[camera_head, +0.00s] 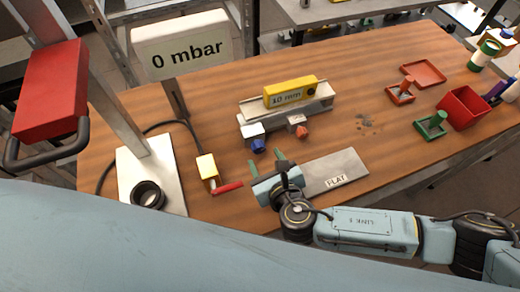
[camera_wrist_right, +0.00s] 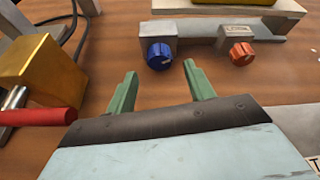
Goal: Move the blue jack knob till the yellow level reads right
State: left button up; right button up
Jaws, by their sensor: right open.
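The blue jack knob (camera_head: 258,145) sits on the front left of a grey metal stand (camera_head: 245,121) on the wooden table. It also shows in the right wrist view (camera_wrist_right: 159,56). The yellow level (camera_head: 290,91) lies on top of the stand and carries a label that seems to read 10 mm. My right gripper (camera_head: 266,166) is open and empty, its green fingers pointing toward the stand. In the right wrist view its fingertips (camera_wrist_right: 160,70) are short of the blue knob, with the knob roughly between their directions. My left gripper is not in view.
An orange knob (camera_head: 302,132) sits right of the blue one. A yellow valve block (camera_head: 206,167) with a red handle (camera_head: 228,188) stands left of my gripper. A plate marked FLAT (camera_head: 340,168) lies to the right. A sign reads 0 mbar (camera_head: 187,50). Red and green trays stand farther right.

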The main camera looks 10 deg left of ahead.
aim_at(260, 150)
jog(key=shift+b+x, duration=0.4)
jog(key=shift+x, duration=2.3)
jog(key=shift+s, duration=0.1)
jog(key=shift+c, duration=0.2)
jog(key=c, duration=0.9)
jog(key=shift+d+f+m+g+y, duration=0.1)
jog(key=shift+m+g+y, duration=0.4)
jog(key=shift+m, duration=0.5)
jog(key=shift+m+y, duration=0.7)
jog(key=shift+m, duration=0.3)
jog(key=o, duration=0.9)
jog(key=shift+o, duration=0.2)
